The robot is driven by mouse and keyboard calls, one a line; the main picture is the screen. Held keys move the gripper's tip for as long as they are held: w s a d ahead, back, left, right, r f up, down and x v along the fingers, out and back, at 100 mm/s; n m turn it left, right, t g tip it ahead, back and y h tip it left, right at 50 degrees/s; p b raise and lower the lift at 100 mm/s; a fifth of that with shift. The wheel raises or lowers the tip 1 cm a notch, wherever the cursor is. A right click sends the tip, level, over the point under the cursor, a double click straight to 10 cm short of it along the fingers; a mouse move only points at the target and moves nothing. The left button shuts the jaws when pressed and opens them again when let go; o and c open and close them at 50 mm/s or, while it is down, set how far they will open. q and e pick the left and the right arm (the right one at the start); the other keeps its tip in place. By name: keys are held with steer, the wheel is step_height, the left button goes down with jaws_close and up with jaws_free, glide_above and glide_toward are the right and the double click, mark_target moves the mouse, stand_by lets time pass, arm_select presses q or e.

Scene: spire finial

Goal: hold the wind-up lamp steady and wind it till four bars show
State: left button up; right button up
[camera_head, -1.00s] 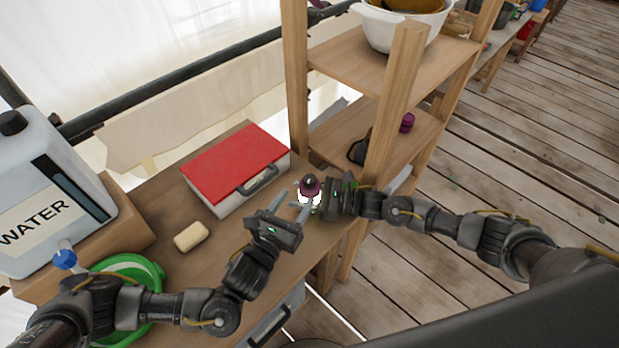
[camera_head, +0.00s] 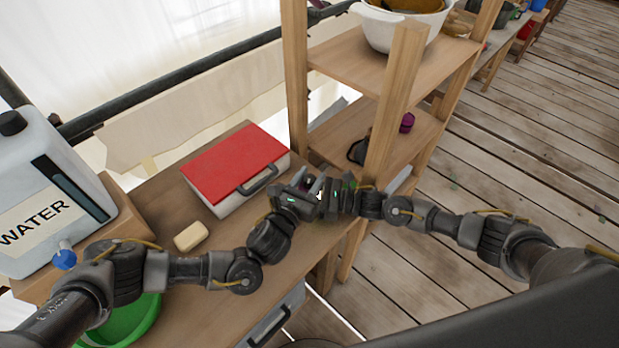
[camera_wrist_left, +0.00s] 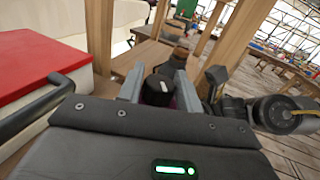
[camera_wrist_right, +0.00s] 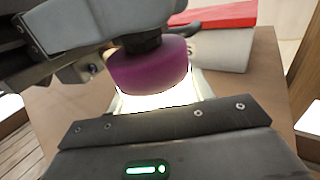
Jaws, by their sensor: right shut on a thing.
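The wind-up lamp shows in the right wrist view as a purple cap (camera_wrist_right: 150,72) over a glowing white body (camera_wrist_right: 160,98). Its black knob (camera_wrist_left: 159,89) is on top. My left gripper (camera_wrist_left: 160,80) is open, with one finger on each side of the knob; whether they touch it is unclear. My right gripper (camera_head: 322,197) is shut on the lamp's body from the right. In the head view the grippers hide nearly all of the lamp. I cannot see its charge bars.
A red-lidded white case (camera_head: 236,168) stands just behind and left of the lamp. A cream block (camera_head: 190,236), green basin (camera_head: 120,322) and water container (camera_head: 45,190) are further left. A wooden shelf post (camera_head: 390,105) rises close to my right gripper.

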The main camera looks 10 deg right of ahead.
arm_select(q)
steer(key=c, duration=0.5)
steer(key=shift+g+h, duration=0.3)
steer(key=m+g+h, duration=0.3)
steer(key=m+g, duration=0.1)
steer(key=shift+w+r, duration=0.1)
steer(key=m+g+h, duration=0.1)
steer(key=m+g, duration=0.1)
steer(key=g, duration=0.1)
steer(key=m+g+h, duration=0.1)
steer(key=m+g, duration=0.1)
steer(key=g, duration=0.1)
steer(key=shift+h, duration=0.4)
steer(key=shift+m+g, duration=1)
steer(key=shift+g, duration=1)
steer(key=o, duration=0.9)
